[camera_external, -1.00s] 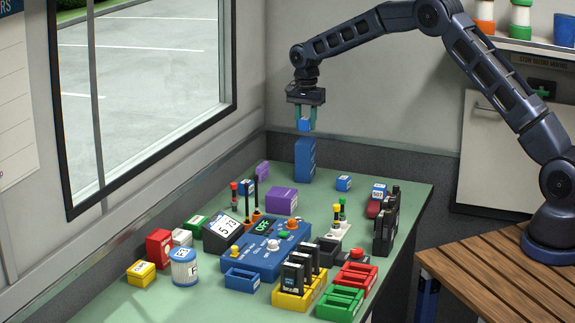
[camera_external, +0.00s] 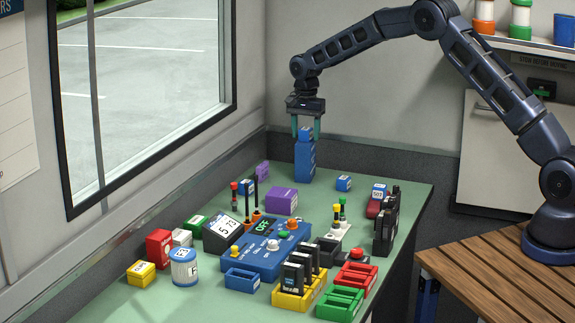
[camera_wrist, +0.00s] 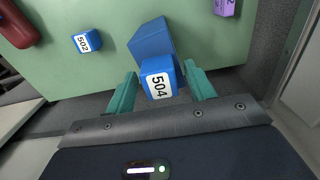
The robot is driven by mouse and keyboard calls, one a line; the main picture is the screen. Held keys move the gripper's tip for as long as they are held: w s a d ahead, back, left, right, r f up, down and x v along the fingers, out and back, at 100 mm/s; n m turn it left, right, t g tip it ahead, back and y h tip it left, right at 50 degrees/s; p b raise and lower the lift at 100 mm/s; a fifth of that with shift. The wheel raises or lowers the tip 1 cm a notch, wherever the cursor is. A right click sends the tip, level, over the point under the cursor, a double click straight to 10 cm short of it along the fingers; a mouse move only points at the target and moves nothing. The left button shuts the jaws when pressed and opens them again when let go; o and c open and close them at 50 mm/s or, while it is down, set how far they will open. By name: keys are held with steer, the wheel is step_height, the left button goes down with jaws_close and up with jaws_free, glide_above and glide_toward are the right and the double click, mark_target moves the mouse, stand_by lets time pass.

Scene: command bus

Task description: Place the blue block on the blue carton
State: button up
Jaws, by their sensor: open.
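A blue block (camera_external: 305,133), with a white label reading 504 in the wrist view (camera_wrist: 158,80), sits on top of the upright blue carton (camera_external: 305,162). In the wrist view the carton (camera_wrist: 150,37) is partly hidden behind the block. My gripper (camera_external: 306,136) is at the block's height, with one teal finger on either side of it. In the wrist view (camera_wrist: 162,88) the fingers stand apart, with visible gaps between them and the block.
Another blue block (camera_external: 343,183), labelled 502 in the wrist view (camera_wrist: 87,41), lies on the green tabletop. A purple box (camera_external: 281,201), a blue control console (camera_external: 262,255) and several small items crowd the table's front. The window wall (camera_external: 150,100) is at left.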

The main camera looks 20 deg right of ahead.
mark_target(307, 129)
steer(key=shift+r, duration=0.1)
step_height(307, 129, up, 12)
stand_by(0.5)
steer(key=shift+r, duration=0.1)
steer(key=s+d+r+n+t, duration=0.1)
steer(key=s+d+r+n, duration=0.2)
steer(key=s+d+r, duration=0.75)
steer(key=s+d+r+n+t, duration=0.1)
steer(key=s+d+r+n, duration=0.2)
steer(key=s+d+r, duration=0.7)
steer(key=s+d+f+n+t, duration=0.1)
steer(key=s+d, duration=0.4)
steer(key=s, duration=0.6)
steer(key=s+d+f+n, duration=0.1)
steer(key=s+d+f, duration=0.2)
steer(key=s, duration=0.9)
steer(key=s+d+f+n+t, duration=0.1)
steer(key=s+d+f, duration=0.1)
steer(key=s+d, duration=0.7)
steer(key=s, duration=0.3)
steer(key=shift+f+t, duration=0.2)
steer(key=shift+t, duration=0.1)
